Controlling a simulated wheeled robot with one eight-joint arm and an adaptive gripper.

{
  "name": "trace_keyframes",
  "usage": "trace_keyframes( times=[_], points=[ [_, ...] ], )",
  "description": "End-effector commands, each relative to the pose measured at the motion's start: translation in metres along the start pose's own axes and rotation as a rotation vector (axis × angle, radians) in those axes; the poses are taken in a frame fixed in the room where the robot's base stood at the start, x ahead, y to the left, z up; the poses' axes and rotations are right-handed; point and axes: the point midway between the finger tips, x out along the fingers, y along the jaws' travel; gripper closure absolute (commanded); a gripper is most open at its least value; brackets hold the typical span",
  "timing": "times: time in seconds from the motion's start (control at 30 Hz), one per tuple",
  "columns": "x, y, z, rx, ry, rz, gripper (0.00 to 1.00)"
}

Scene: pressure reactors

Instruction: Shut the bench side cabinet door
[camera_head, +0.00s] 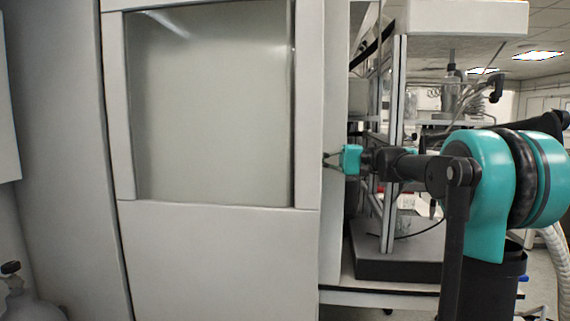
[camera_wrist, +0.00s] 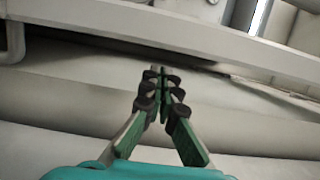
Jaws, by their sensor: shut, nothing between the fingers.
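The cabinet door (camera_head: 215,245) is a large pale grey panel with a frosted window (camera_head: 210,105); it fills the left and middle of the head view. My gripper (camera_head: 327,160) is at the door's right edge, with its fingertips at or very near the light edge strip. In the wrist view my gripper (camera_wrist: 162,70) is shut and empty, its dark-padded green fingers together in front of pale surfaces. I cannot tell from these views whether the fingertips touch the door. Whether the door is fully closed is also not clear.
A metal-framed bench (camera_head: 398,130) with lab equipment stands right of the door, behind my arm. A dark base block (camera_head: 400,268) sits on its low shelf. A gas cylinder (camera_head: 30,300) stands at the lower left. A pale rail (camera_wrist: 130,45) crosses the wrist view.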

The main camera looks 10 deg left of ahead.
Motion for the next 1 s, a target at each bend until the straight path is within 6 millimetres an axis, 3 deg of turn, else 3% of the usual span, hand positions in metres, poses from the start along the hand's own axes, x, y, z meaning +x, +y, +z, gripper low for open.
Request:
trace_keyframes(
  times=[0.5, 0.7, 1.0],
  points=[
    [0.081, 0.001, 0.001, 0.0, -0.002, 0.002, 1.0],
    [0.094, 0.001, 0.001, 0.001, 0.0, 0.002, 1.0],
    [0.095, 0.001, 0.0, 0.001, 0.002, 0.002, 1.0]
  ],
)
